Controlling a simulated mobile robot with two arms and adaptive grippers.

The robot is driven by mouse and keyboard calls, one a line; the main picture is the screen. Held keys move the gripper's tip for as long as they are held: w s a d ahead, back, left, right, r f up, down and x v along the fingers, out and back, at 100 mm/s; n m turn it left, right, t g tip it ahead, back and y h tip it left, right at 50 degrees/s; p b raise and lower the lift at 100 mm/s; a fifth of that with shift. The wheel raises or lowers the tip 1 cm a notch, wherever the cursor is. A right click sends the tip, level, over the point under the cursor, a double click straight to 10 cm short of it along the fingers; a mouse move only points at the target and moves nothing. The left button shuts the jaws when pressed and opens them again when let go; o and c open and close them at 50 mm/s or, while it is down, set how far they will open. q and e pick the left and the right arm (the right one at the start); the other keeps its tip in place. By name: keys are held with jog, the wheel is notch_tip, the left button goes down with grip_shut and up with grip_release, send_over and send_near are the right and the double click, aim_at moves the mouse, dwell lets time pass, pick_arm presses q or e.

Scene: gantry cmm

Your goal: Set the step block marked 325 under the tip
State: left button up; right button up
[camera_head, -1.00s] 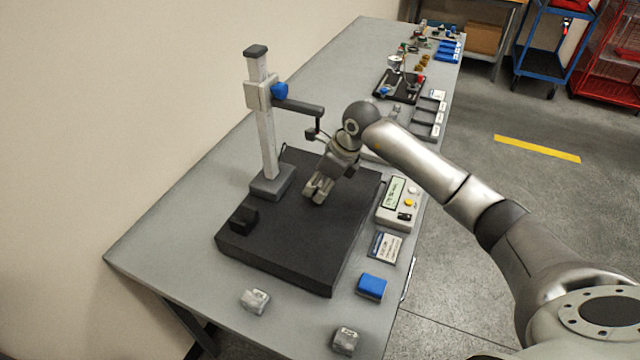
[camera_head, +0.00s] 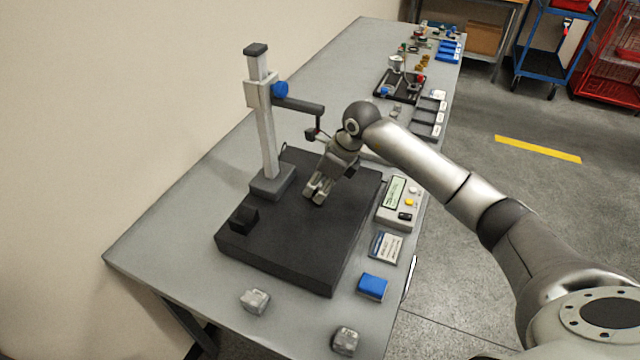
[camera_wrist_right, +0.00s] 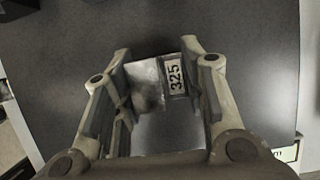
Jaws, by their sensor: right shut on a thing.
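My right gripper (camera_head: 317,197) is low over the dark plate (camera_head: 290,250), in front of the stand. In the right wrist view its fingers (camera_wrist_right: 159,78) are shut on the metal step block (camera_wrist_right: 146,84), whose label reads 325. In the head view I cannot make the block out from the fingers. The upright stand (camera_head: 266,130) carries an arm (camera_head: 298,105) with a small dark indicator (camera_head: 312,134) hanging at its end. The gripper is below and nearer the camera than the indicator; its tip is too small to tell. My left gripper is not in view.
A black block (camera_head: 243,219) sits on the plate's left edge. Two grey blocks (camera_head: 255,301) (camera_head: 346,340) and a blue block (camera_head: 372,287) are on the bench in front. A readout box (camera_head: 398,203) and a card (camera_head: 386,247) lie along the plate's right side.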

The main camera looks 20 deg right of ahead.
jog(key=shift+f, duration=0.25)
jog(key=o, duration=1.2)
jog(key=v, duration=1.2)
jog(key=shift+s, duration=0.1)
